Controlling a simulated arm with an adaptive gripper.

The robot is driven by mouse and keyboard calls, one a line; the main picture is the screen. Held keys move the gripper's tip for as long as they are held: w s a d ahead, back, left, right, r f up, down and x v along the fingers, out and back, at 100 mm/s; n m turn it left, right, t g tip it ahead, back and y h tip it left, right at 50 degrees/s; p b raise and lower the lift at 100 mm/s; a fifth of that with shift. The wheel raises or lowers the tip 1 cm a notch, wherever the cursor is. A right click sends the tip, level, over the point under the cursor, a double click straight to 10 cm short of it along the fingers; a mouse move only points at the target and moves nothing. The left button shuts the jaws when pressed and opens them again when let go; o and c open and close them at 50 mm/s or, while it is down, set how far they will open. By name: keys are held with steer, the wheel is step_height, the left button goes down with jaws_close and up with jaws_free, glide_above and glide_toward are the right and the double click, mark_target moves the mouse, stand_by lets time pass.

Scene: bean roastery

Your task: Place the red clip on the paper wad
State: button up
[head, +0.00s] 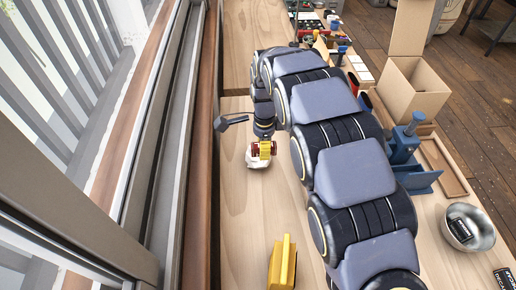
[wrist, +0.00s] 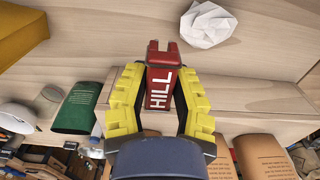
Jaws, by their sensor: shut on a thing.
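The red clip (wrist: 158,88), with white letters on it, is held between the yellow fingers of my gripper (wrist: 158,76) in the wrist view. The white crumpled paper wad (wrist: 210,25) lies on the light wood surface beyond the clip's tip, up and to the right, apart from it in that view. In the head view my gripper (head: 264,150) is at the end of the arm, with bits of red at its fingers. The paper wad (head: 256,162) shows just below it, partly hidden. The height between clip and wad is hard to tell.
A yellow object (head: 283,265) stands nearer on the bench. A window frame (head: 165,150) runs along the left edge. Right of my arm are a blue device (head: 405,147), a cardboard box (head: 415,92) and a metal bowl (head: 483,238). Bare wood lies around the wad.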

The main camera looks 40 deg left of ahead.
steer(key=w+a+f, duration=0.1)
steer(key=a+f, duration=0.1)
steer(key=w+a+f, duration=0.4)
steer(key=f, duration=0.1)
steer(key=shift+w+a+f, duration=0.1)
steer(key=shift+f, duration=1.65)
steer(key=o, duration=0.5)
steer(key=shift+f, duration=0.15)
steer(key=shift+c, duration=0.2)
steer(key=shift+o, duration=1.2)
step_height(320, 180, up, 12)
steer(key=shift+r, duration=0.2)
